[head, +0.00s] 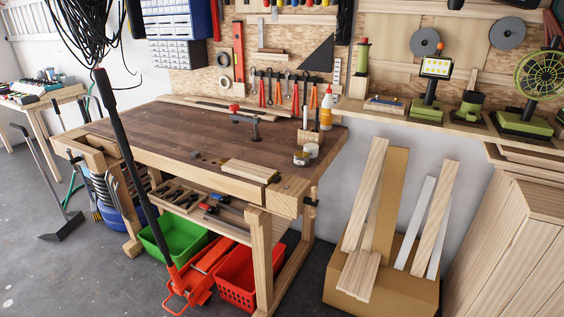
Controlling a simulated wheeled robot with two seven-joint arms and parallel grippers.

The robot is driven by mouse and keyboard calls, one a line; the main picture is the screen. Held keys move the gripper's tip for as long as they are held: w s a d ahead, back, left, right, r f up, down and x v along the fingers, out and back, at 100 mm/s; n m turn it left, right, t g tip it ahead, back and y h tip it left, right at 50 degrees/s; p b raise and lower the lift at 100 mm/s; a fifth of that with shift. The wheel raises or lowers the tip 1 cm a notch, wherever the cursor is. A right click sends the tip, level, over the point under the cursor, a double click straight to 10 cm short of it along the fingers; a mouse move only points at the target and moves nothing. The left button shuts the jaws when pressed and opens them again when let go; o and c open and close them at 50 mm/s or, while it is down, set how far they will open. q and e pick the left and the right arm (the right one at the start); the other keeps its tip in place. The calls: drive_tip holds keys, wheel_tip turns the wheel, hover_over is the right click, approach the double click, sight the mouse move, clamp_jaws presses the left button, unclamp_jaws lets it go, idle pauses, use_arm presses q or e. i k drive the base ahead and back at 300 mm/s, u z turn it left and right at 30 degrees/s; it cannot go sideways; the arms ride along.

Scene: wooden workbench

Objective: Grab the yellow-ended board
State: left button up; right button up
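Several boards stand in an open cardboard box (400,291) on the floor at the right. A long pale wooden board (365,195) leans at the box's left side, with a tan, cardboard-coloured panel (391,205) behind it. A short wooden piece (358,272) slants at the front of the box. A white board (416,222) and another pale wooden board (435,215) lean at the right. I cannot make out a yellow end on any board. Neither of my grippers is in view.
A wooden workbench (180,142) stands left of the box, with a short wood block (250,170), a glue bottle (327,110) and a small can on it. A red floor jack (198,272) with a long black handle stands in front. A wooden cabinet (515,240) is at the right.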

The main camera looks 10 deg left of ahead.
sight(254, 172)
drive_tip(key=u, duration=0.3)
drive_tip(key=i, duration=0.9)
drive_tip(key=u, duration=0.6)
